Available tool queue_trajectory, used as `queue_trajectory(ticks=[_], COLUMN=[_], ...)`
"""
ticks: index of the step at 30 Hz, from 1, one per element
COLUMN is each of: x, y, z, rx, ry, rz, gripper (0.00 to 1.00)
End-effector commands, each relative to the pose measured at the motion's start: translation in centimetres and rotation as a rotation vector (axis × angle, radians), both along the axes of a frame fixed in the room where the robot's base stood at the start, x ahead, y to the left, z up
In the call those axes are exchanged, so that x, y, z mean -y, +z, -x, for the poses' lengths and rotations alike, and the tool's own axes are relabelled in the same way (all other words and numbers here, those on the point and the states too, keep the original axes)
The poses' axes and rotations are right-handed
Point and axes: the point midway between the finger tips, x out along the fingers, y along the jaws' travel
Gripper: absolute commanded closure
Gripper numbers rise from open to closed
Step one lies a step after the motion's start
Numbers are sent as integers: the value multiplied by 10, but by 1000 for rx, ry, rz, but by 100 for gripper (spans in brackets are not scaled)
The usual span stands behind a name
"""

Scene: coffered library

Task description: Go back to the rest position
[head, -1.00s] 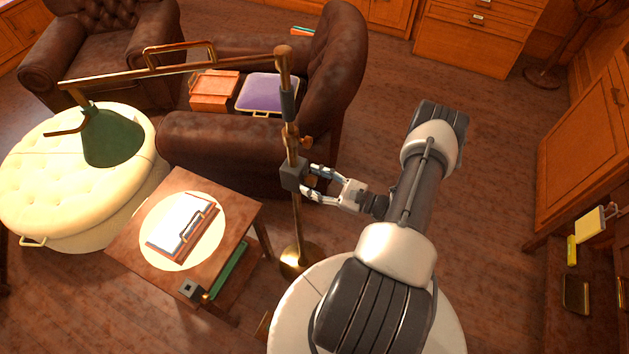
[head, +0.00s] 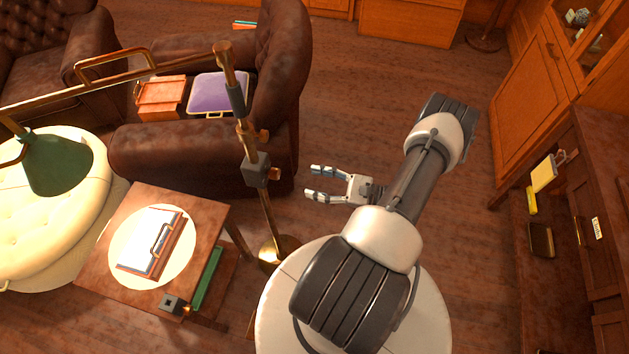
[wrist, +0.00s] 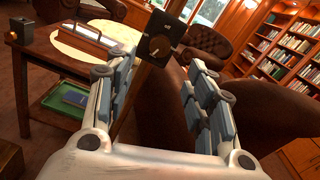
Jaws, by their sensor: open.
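My gripper (head: 316,183) is open and empty in the head view, over bare floor to the right of the brass floor lamp. Its two fingers point left toward the lamp pole (head: 266,212), with a clear gap between fingertips and pole. The dark box with a knob on the pole (head: 255,170) sits left of the fingertips.
The lamp's green shade (head: 58,165) hangs over a cream ottoman (head: 40,240). A wooden cabinet (head: 540,100) stands right. Floor between is open.

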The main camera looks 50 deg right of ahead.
Motion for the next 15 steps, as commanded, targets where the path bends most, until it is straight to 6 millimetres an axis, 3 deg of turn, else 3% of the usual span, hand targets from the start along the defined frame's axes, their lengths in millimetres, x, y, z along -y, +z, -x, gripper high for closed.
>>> queue_trajectory(ticks=[11,15], x=[0,-3], y=[0,11], z=[-1,-7], rx=[0,-7], ry=[0,48], rz=[1,27], gripper=[50,50])
